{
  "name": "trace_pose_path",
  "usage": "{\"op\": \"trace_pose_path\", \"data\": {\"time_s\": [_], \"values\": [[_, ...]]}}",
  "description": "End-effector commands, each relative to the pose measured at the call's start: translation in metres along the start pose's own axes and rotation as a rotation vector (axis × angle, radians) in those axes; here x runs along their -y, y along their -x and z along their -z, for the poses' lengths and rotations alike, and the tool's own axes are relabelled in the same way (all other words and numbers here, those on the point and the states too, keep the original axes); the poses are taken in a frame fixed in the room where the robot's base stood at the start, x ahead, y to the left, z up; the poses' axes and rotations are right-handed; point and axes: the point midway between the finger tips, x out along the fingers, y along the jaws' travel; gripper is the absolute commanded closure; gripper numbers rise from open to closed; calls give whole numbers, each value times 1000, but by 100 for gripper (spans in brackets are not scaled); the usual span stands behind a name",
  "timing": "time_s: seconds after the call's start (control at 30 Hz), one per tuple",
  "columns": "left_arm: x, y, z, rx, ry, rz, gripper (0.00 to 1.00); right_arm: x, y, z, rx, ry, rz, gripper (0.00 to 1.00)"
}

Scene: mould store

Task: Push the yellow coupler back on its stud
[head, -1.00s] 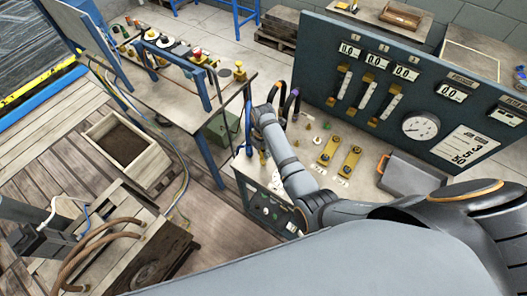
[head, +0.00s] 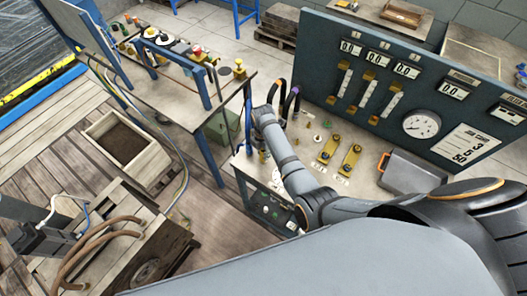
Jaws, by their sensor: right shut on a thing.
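My right arm reaches in from the right, and its wrist bends down at the front left of the test bench top (head: 311,182). My right gripper (head: 262,152) is at the bench's left edge, mostly hidden by the wrist. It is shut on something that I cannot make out. Dark hoses with an orange band (head: 272,93) and a purple band (head: 294,92) loop up just behind the wrist. I cannot pick out the yellow coupler or its stud for certain; the wrist may cover them. My left gripper does not show clearly.
Two yellow blocks (head: 351,160) and small knobs stand right of the wrist. A grey case (head: 412,172) and an upright gauge panel (head: 400,75) bound the bench.

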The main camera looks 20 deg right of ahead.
Motion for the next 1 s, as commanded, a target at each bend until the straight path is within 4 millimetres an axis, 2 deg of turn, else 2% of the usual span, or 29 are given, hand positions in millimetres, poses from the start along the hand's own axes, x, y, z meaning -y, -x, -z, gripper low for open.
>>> {"op": "trace_pose_path", "data": {"time_s": [1.0], "values": [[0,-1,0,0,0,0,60,0,-7,0,0,0,-1,100]]}}
